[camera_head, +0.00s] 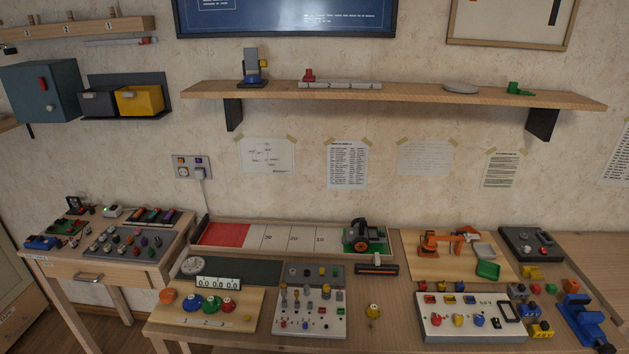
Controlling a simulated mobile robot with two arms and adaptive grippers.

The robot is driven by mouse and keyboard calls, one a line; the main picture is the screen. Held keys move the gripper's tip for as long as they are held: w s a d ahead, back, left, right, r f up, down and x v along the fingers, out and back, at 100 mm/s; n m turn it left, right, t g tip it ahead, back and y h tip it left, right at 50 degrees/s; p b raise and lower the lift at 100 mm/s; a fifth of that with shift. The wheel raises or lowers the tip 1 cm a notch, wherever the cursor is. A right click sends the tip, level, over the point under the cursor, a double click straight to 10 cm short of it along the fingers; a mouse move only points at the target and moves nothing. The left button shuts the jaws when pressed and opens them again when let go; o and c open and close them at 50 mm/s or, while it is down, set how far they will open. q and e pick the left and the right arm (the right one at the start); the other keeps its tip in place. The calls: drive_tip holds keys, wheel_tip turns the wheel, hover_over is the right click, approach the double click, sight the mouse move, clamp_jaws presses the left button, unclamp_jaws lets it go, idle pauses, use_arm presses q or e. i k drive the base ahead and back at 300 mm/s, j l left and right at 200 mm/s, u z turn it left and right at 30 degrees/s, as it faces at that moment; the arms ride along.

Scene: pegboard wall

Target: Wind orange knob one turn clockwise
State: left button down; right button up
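An orange knob (168,296) sits at the left end of a wooden board (240,318) on the front left of the main table. The board also carries a white counter display (219,284) with several digits, and blue, green and red round knobs in a row below it. The orange knob's turn angle is too small to read. Neither of my grippers shows in the head view, and nothing touches the knob.
A grey panel with pegs (310,308) stands right of the board. A dark mat with a round dial (191,266) lies behind it. A small side table (60,262) holds other parts at left. A long shelf (400,92) hangs above.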

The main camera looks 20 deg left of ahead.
sight(167, 296)
drive_tip(key=u, duration=1.3)
